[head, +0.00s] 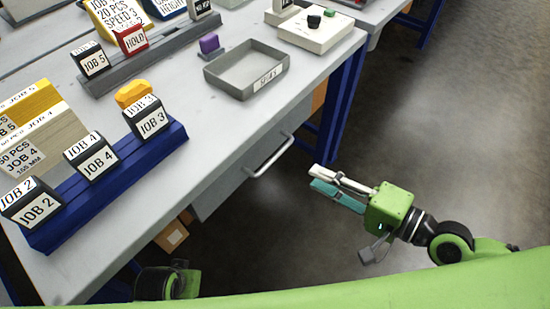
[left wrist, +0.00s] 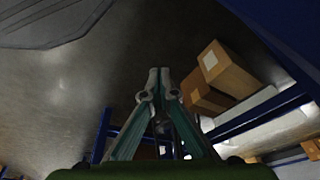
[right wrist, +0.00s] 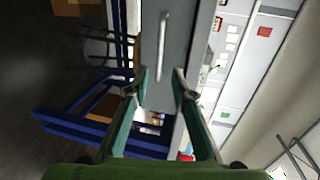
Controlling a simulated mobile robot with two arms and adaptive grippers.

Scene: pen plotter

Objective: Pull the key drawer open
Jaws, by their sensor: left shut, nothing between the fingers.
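The key drawer's grey front (head: 225,190) sits under the table's edge in the head view, with a pale bar handle (head: 270,157) on it. The drawer looks closed. My right gripper (head: 314,177) is right of the handle, clear of it, fingers pointing left toward the table. In the right wrist view the drawer front (right wrist: 182,40) and handle (right wrist: 163,45) show beyond the open, empty fingertips (right wrist: 160,78), the handle lined up between them. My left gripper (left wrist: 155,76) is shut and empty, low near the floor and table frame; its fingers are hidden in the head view.
The table top (head: 225,130) holds a blue rack (head: 110,185) of job blocks, a grey tray (head: 247,70) and a white control box (head: 315,30). Blue table legs (head: 345,105) stand behind the handle. Cardboard boxes (left wrist: 228,70) lie below. Floor on the right is clear.

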